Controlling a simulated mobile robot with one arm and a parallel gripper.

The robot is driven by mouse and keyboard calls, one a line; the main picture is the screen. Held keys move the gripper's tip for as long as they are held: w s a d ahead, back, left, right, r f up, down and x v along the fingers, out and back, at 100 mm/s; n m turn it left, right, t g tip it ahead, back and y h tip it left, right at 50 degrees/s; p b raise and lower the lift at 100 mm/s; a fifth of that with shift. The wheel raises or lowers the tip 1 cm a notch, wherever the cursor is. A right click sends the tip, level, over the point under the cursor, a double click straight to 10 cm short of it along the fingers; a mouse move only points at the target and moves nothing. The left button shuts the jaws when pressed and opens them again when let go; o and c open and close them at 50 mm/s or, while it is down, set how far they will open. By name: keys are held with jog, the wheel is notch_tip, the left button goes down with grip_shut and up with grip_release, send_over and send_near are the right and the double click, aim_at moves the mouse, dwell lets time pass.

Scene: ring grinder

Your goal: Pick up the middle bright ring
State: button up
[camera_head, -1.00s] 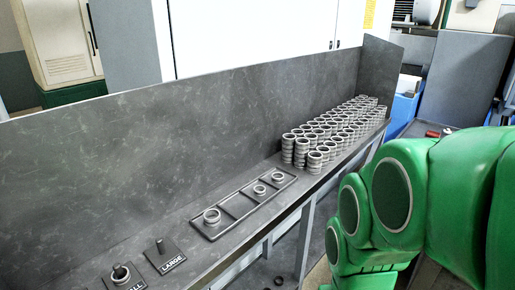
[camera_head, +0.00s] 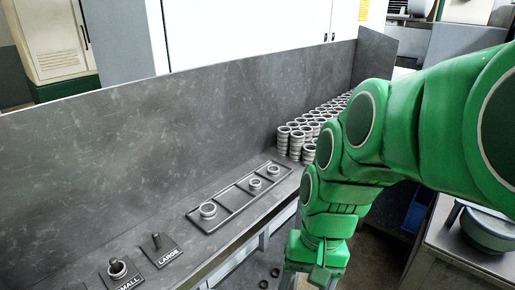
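A dark tray (camera_head: 233,214) with dividers lies on the grey bench and holds three bright metal rings. The middle bright ring (camera_head: 255,184) lies flat between a larger ring (camera_head: 208,210) at the near left and another ring (camera_head: 273,170) at the far right. My green arm comes in from the right and hangs down in front of the bench, right of the tray and apart from the rings. Its lowest visible part is at the bottom edge. My gripper's fingers are not in view.
Many stacked rings (camera_head: 284,142) stand at the bench's far end, partly hidden by my arm. Two pegs on plates, SMALL (camera_head: 126,282) and LARGE (camera_head: 172,258), stand at the near left. A back wall (camera_head: 140,160) borders the bench. Loose rings lie on the floor.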

aim_at(277, 168)
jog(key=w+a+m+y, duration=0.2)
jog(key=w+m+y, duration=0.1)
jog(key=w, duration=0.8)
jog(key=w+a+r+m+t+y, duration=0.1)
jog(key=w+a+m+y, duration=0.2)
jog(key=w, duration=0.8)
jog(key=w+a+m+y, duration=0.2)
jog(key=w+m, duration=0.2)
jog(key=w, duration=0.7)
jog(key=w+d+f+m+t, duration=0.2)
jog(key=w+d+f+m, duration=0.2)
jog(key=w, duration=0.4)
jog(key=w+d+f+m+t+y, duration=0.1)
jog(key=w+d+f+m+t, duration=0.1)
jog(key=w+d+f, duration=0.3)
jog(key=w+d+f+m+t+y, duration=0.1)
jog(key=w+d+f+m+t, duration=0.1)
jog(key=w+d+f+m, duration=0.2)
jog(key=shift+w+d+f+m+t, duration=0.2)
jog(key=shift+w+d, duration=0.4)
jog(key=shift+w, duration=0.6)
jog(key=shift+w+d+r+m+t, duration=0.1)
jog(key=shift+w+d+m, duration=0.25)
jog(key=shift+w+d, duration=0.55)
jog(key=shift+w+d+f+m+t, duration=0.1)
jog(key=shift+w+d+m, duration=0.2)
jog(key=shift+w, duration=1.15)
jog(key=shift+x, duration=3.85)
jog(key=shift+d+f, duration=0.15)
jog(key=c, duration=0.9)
